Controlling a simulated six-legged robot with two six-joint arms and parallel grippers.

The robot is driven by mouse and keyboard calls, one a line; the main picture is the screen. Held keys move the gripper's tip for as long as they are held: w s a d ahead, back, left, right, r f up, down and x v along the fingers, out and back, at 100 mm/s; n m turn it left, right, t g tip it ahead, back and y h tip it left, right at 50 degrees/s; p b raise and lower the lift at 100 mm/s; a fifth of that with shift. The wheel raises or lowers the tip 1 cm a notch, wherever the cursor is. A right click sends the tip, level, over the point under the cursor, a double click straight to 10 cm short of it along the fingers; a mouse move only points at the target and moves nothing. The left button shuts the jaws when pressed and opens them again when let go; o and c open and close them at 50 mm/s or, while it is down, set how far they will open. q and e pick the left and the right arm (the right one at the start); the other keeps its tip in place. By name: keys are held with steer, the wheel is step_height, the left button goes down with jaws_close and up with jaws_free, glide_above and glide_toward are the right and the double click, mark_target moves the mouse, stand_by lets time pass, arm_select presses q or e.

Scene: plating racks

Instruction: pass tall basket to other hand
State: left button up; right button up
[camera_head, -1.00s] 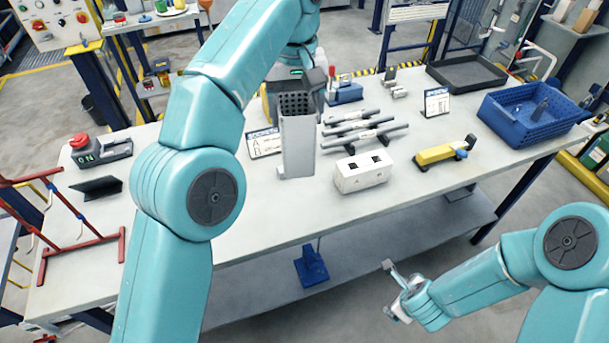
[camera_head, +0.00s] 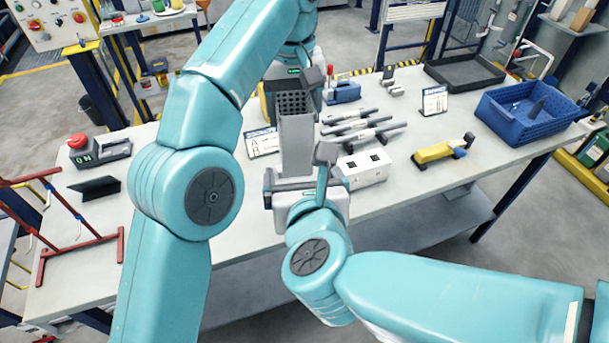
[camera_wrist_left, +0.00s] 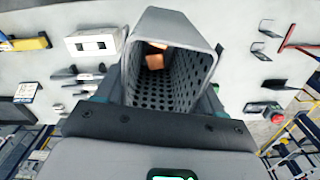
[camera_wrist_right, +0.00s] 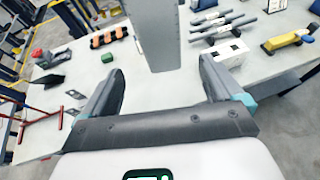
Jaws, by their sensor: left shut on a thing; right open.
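The tall basket (camera_head: 297,143) is grey, with a perforated inside and a plain front wall. It is upright over the middle of the table. My left gripper (camera_head: 308,88) is shut on the tall basket at its far side. In the left wrist view the tall basket (camera_wrist_left: 170,65) fills the space between the jaws, with orange-brown pieces (camera_wrist_left: 155,57) inside. My right gripper (camera_head: 298,178) is open at the near side of the basket, low down. In the right wrist view the basket (camera_wrist_right: 152,35) stands ahead, between the spread fingers and apart from them.
A white block with dark holes (camera_head: 363,168) stands close to the right of my right gripper. Behind it lie several grey bars (camera_head: 362,130). A yellow tool (camera_head: 440,151), a blue crate (camera_head: 530,107) and a black tray (camera_head: 466,73) are farther right. A sign (camera_head: 262,142) stands left of the basket.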

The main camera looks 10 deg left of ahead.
mark_target(295, 149)
steer(key=x, duration=1.1)
steer(key=shift+w+f, duration=0.2)
steer(key=shift+w, duration=0.15)
steer(key=shift+a, duration=0.1)
steer(key=c, duration=1.2)
arm_select(q)
steer(key=o, duration=1.6)
arm_select(e)
steer(key=shift+r, duration=0.15)
